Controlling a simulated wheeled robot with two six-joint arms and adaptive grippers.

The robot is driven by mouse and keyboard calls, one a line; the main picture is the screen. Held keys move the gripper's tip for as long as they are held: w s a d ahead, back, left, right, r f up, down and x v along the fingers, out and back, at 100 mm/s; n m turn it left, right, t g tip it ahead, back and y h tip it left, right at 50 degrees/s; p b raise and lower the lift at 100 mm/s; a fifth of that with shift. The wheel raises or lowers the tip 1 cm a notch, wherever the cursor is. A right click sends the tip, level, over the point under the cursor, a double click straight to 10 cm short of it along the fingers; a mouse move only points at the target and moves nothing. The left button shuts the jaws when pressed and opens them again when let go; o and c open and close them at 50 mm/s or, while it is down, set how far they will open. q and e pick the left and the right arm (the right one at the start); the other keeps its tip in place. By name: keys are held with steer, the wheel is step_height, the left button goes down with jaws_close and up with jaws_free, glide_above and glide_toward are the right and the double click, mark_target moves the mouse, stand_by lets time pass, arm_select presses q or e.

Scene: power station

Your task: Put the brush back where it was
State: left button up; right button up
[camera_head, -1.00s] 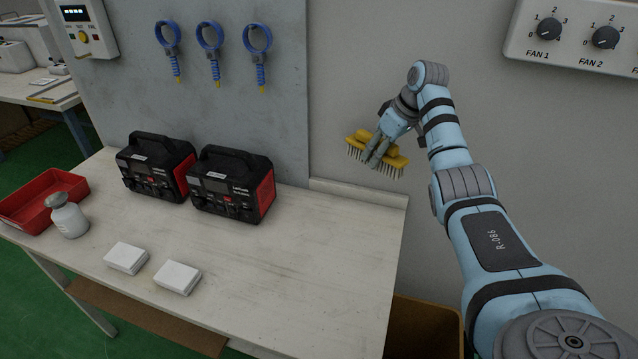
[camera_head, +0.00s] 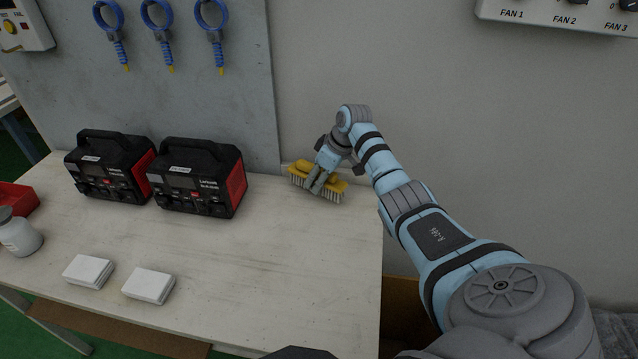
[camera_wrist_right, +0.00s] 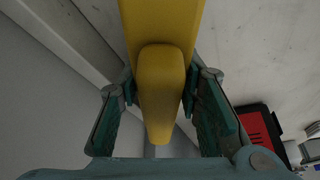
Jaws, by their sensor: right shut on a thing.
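The yellow brush (camera_head: 332,185) with pale bristles pointing down is at the back right part of the table (camera_head: 270,270), near the wall ledge. I cannot tell whether its bristles touch the table top. My right gripper (camera_head: 317,184) is shut on the brush from above. In the right wrist view the brush's yellow handle (camera_wrist_right: 160,90) lies between the two green-padded fingers (camera_wrist_right: 160,105). My left gripper is not in view.
Two black and red power units (camera_head: 110,168) (camera_head: 198,178) stand left of the brush. Two white boxes (camera_head: 88,271) (camera_head: 149,286), a white bottle (camera_head: 20,236) and a red tray (camera_head: 18,200) are further left. The table's middle is clear.

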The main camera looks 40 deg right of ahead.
mark_target(334, 173)
steer(key=shift+f, duration=0.7)
steer(key=shift+f, duration=0.1)
steer(key=o, duration=1)
steer(key=shift+c, duration=0.2)
steer(key=p+v, duration=0.3)
steer(key=v, duration=0.8)
steer(key=shift+r, duration=0.3)
steer(key=shift+s+r, duration=0.2)
steer(key=shift+r, duration=0.2)
